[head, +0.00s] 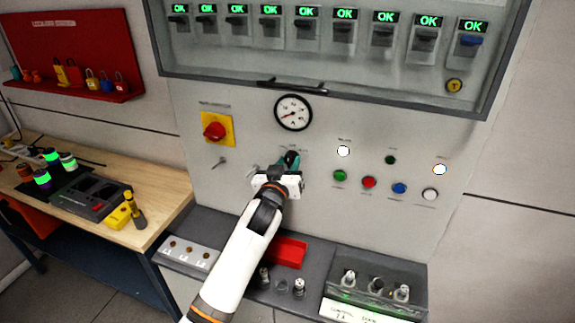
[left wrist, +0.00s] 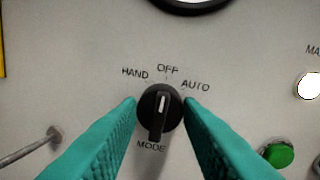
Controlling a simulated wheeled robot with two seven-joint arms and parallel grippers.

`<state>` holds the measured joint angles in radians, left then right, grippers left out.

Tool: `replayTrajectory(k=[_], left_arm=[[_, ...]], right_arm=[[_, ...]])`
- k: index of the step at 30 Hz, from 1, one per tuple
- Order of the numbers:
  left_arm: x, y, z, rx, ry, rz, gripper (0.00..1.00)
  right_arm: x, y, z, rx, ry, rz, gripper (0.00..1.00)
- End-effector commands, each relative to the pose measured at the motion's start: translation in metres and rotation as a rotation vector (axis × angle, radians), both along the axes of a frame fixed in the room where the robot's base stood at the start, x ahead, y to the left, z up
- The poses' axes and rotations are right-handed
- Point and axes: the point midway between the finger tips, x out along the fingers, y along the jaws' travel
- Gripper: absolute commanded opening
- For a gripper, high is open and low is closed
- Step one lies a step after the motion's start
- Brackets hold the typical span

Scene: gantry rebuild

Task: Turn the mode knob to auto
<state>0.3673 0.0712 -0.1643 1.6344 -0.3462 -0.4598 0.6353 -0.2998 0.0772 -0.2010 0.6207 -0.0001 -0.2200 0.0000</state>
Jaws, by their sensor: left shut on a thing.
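The black mode knob (left wrist: 160,113) is on the grey panel in the left wrist view, with HAND, OFF and AUTO printed above it and MODE below. Its white mark points up toward OFF. My left gripper (left wrist: 161,104) has its teal fingers on both sides of the knob, shut on it. My right gripper is not in view.
A round gauge (head: 293,112) sits above. A red rotary switch (head: 214,130) on a yellow plate and a small lever (head: 219,161) are to the left. Green (head: 340,176), red (head: 369,182) and blue (head: 399,188) buttons are to the right. A red tray (head: 288,252) is on the ledge below.

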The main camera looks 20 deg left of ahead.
Motion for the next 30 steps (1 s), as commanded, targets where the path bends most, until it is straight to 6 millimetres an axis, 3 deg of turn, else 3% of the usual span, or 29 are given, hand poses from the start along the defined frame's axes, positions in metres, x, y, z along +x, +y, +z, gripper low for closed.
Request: replayTrajectory(k=[11,30], left_arm=[[0.0000,-0.0003,-0.0006,0.100,-0.003,0.000,0.10],[0.0001,-0.0002,-0.0014,0.610,-0.020,0.001,0.10]], right_arm=[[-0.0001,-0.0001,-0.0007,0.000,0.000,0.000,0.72],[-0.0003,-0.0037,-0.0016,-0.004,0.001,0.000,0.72]])
